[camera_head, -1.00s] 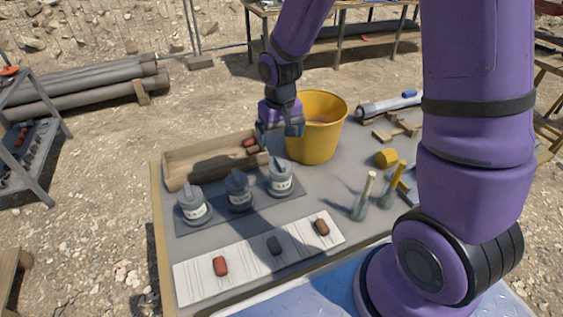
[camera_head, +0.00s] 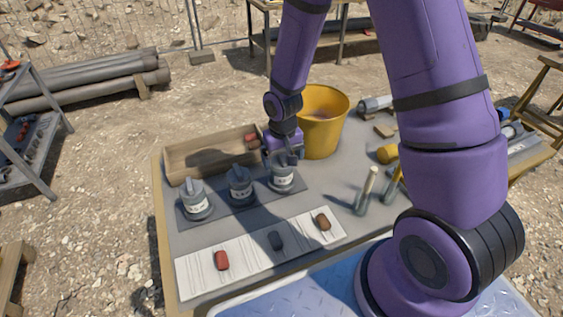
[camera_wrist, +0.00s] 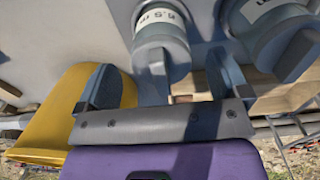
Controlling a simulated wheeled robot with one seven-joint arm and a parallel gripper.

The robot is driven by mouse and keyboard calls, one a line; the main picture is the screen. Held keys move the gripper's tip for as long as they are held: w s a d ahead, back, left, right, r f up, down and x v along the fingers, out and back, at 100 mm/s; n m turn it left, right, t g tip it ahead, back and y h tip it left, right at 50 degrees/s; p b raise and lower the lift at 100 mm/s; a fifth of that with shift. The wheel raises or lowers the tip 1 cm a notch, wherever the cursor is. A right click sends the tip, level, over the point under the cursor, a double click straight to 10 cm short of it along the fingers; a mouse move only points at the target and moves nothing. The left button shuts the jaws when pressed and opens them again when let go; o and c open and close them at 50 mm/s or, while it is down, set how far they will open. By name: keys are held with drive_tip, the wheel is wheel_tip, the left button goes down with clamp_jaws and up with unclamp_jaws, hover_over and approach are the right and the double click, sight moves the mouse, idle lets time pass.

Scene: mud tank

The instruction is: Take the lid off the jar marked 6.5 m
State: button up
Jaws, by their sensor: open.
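The jar marked 6.5 m (camera_wrist: 160,20) shows its label upside down at the top of the wrist view. Its grey lid (camera_wrist: 157,58) with a raised grip is on it. In the head view it is the rightmost of three grey jars (camera_head: 281,184), upright on a dark mat (camera_head: 236,214). My gripper (camera_wrist: 162,75) is open, with one finger on each side of the lid's grip and gaps between. In the head view my gripper (camera_head: 286,157) is just above and behind this jar, partly covering its lid.
The middle jar (camera_head: 240,190) stands close by; the left jar (camera_head: 196,205) is farther. A yellow bucket (camera_head: 322,125) stands just right of my gripper. A wooden tray (camera_head: 205,155) lies behind the jars. A white board (camera_head: 250,255) with three lumps lies in front.

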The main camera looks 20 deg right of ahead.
drive_tip(key=shift+f, duration=0.35)
drive_tip(key=c, duration=1)
drive_tip(key=shift+o, duration=0.2)
drive_tip(key=shift+r, duration=0.2)
